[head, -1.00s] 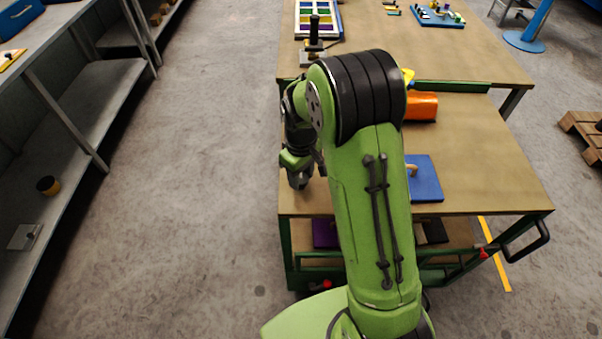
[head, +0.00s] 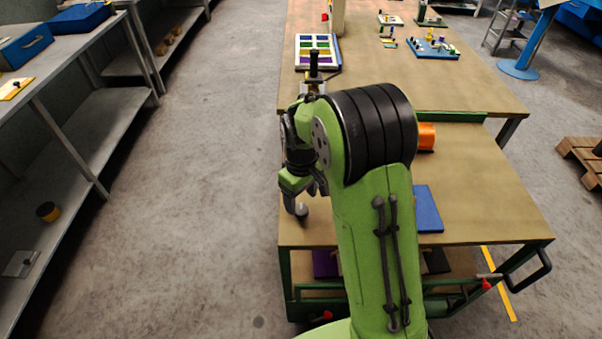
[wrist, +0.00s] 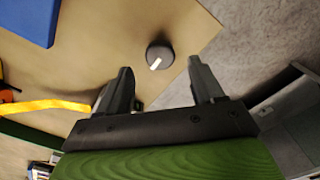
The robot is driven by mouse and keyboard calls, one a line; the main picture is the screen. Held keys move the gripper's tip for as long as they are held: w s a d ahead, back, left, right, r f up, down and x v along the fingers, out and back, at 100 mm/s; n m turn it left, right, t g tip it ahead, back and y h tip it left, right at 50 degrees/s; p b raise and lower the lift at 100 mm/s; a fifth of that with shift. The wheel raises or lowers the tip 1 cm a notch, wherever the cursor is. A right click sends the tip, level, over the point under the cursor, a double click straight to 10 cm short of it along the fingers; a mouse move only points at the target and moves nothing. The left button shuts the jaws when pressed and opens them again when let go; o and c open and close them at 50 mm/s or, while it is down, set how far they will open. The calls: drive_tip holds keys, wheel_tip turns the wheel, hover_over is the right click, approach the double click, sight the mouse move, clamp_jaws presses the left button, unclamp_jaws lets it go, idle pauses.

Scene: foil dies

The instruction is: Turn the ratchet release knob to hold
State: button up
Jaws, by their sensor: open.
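The knob (wrist: 159,55) is a dark round knob with a white pointer line, on the tan tabletop near a corner in the wrist view. In the head view it (head: 302,210) is small, near the table's left front corner. My gripper (wrist: 160,68) is open and empty, its fingers apart to the left and right of the knob in the wrist view, with the knob beyond their tips. In the head view my gripper (head: 305,196) hangs just above the knob. I see no contact. No hold marking is readable.
A blue board (head: 428,210) lies on the table (head: 470,200) right of my arm, and an orange object (head: 426,136) lies behind it, partly hidden. A black-handled fixture (head: 314,70) stands farther back on the left. Grey shelving (head: 80,100) is across the aisle.

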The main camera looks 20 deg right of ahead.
sight(301, 209)
wheel_tip(301, 209, up, 12)
drive_tip(key=p, duration=0.2)
drive_tip(key=shift+f, duration=0.15)
drive_tip(key=s+r+m+t, duration=0.3)
drive_tip(key=s+r, duration=0.5)
drive_tip(key=s, duration=0.3)
drive_tip(key=s+f+m+t, duration=0.1)
drive_tip(key=s+m+t, duration=0.1)
drive_tip(key=s, duration=0.9)
drive_tip(key=shift+s+m+t, duration=0.3)
drive_tip(key=shift+s, duration=0.1)
drive_tip(key=shift+a, duration=0.1)
